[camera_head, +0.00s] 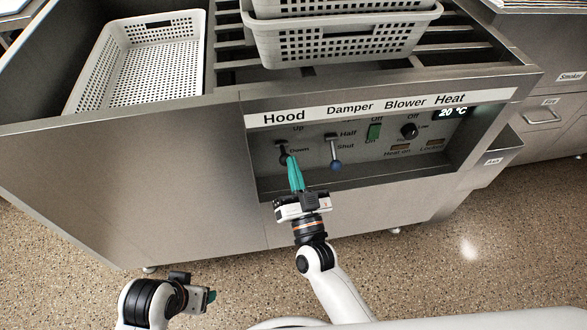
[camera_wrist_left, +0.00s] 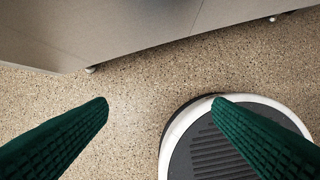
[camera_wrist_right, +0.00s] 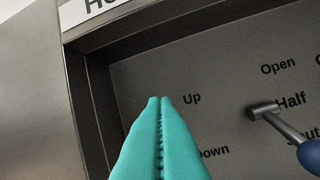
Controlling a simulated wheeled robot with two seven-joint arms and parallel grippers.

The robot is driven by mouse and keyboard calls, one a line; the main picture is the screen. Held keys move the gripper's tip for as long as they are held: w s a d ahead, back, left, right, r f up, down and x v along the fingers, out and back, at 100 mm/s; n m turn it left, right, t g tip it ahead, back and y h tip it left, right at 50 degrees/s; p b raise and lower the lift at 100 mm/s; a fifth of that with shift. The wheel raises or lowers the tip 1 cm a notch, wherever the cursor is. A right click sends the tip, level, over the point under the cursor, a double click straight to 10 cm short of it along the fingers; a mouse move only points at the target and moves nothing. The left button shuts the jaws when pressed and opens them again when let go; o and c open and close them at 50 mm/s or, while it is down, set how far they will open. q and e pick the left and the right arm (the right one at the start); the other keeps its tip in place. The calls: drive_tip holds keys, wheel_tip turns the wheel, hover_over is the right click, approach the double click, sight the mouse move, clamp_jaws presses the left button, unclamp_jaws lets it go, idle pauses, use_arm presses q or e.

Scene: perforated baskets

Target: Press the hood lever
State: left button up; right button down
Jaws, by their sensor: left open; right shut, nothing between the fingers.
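The hood lever (camera_head: 282,150) is a small dark lever under the "Hood" label, between the "Up" and "Down" marks on the recessed panel. My right gripper (camera_head: 291,160) is shut and empty, with its teal fingertips at or very near the lever's lower end; I cannot tell if they touch. In the right wrist view the shut fingers (camera_wrist_right: 160,105) hide the hood lever, with "Up" and "Down" printed to their right. My left gripper (camera_head: 212,296) is low at the lower left, away from the panel. Its green fingers are spread and empty in the left wrist view (camera_wrist_left: 160,110).
The damper lever (camera_head: 335,150) with a blue knob is just right of my right gripper. The recess has a metal rim. Perforated baskets (camera_head: 150,62) sit above. Floor is open below the machine.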

use_arm(q)
drive_tip(key=shift+b+v, duration=0.85)
drive_tip(key=shift+v, duration=0.3)
use_arm(e)
drive_tip(key=shift+s+f+t, duration=0.1)
drive_tip(key=shift+f+t, duration=0.2)
drive_tip(key=shift+f, duration=0.05)
